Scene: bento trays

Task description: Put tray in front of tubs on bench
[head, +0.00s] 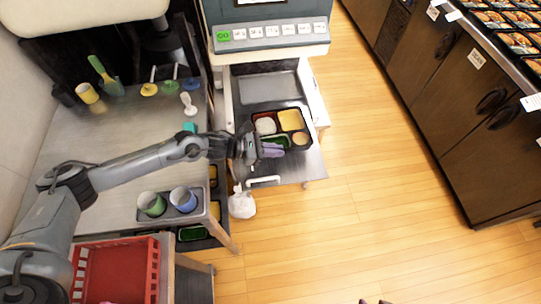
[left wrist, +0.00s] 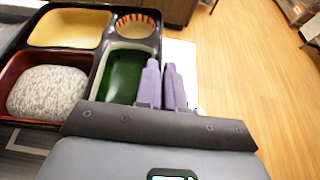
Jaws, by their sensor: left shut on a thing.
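A black bento tray (head: 284,112) with several compartments lies on the pulled-out metal shelf below the machine. In the left wrist view, the tray (left wrist: 99,68) shows a yellow filling, a speckled white mound in a red compartment, a green compartment and a small striped round cup. My left gripper (head: 272,150) is at the tray's near edge. Its purple fingers (left wrist: 166,82) are shut on the edge beside the green compartment. A green tub (head: 152,204) and a blue tub (head: 183,199) stand in a dark holder on the metal bench (head: 118,150). My right gripper is not in view.
The machine (head: 270,35) with a button row stands behind the shelf. A red crate (head: 115,272) is at lower left. Utensils and a yellow cup (head: 87,93) stand at the bench's back. A white bag (head: 242,204) hangs below. The bench's middle has bare room under my arm.

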